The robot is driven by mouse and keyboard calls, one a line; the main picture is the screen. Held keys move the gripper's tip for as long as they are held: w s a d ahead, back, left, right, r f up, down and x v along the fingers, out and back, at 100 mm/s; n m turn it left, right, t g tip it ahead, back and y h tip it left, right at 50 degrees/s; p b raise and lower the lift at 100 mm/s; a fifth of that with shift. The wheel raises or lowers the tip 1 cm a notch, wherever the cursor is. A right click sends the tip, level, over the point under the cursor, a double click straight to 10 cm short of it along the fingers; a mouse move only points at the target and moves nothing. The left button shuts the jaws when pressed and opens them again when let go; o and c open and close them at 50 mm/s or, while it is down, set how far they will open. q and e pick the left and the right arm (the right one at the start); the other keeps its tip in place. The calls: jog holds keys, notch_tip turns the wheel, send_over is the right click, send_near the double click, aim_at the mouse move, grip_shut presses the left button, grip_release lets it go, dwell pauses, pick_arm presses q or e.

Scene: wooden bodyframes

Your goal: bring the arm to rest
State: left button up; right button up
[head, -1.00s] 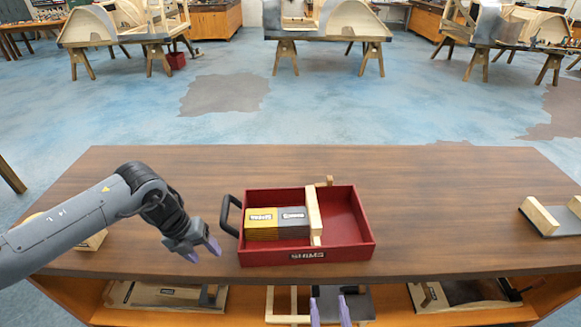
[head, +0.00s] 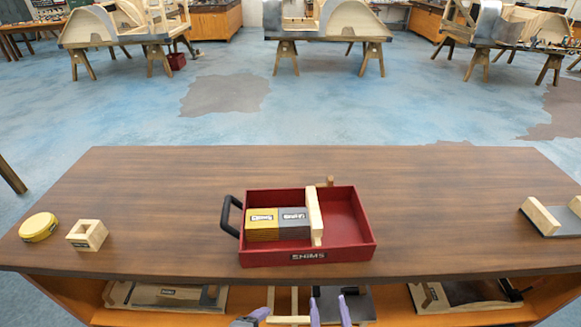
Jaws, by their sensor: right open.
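My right gripper (head: 330,312) shows at the bottom edge of the head view, in front of the bench. Its two purple fingers are apart, with nothing seen between them. My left gripper (head: 260,308) shows beside it, to the left, as purple finger parts cut off by the frame; I cannot tell how far its jaws are apart. Both are low, nearer to me than the bench top (head: 160,200), and apart from the red tray (head: 345,250). No arm is over the bench top now.
The tray, marked SHIMS, holds a yellow block (head: 262,232), a grey block (head: 294,229) and a wooden divider (head: 314,217). A yellow round tin (head: 38,227) and a wooden square frame (head: 87,236) stand left. Wood-ended pieces (head: 541,215) lie right. A shelf below holds boards (head: 165,297).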

pick_arm(q)
jog(key=s+a+n+g+y, duration=0.2)
jog(key=s+a+n+y, duration=0.2)
jog(key=s+a+n, duration=0.6)
jog(key=s+a+n+g+y, duration=0.2)
jog(key=s+a+n+y, duration=0.2)
jog(key=s+a, duration=0.75)
jog(key=w+d+f+n+h, duration=0.1)
jog(key=w+d+n+h, duration=0.25)
jog(key=d, duration=0.35)
pick_arm(e)
jog(key=s+d+f+n+g+y, duration=0.1)
jog(key=s+d+f+g, duration=0.5)
jog(key=s+f+g, duration=0.15)
jog(key=s+d+f+g+h+p, duration=0.1)
jog(key=s+d+g, duration=0.3)
jog(key=s, duration=0.2)
jog(key=s+d+g+h, duration=0.1)
jog(key=s+d+g, duration=0.25)
jog(key=s, duration=0.25)
pick_arm(q)
notch_tip(320, 180, up, 37)
jog(key=p, duration=3.6)
jog(key=shift+s+a+r+g+p, duration=0.2)
jog(key=shift+s+g+p, duration=0.1)
jog(key=shift+p, duration=0.1)
pick_arm(e)
notch_tip(320, 180, up, 36)
jog(key=shift+r+t, duration=0.15)
jog(key=shift+t, duration=0.15)
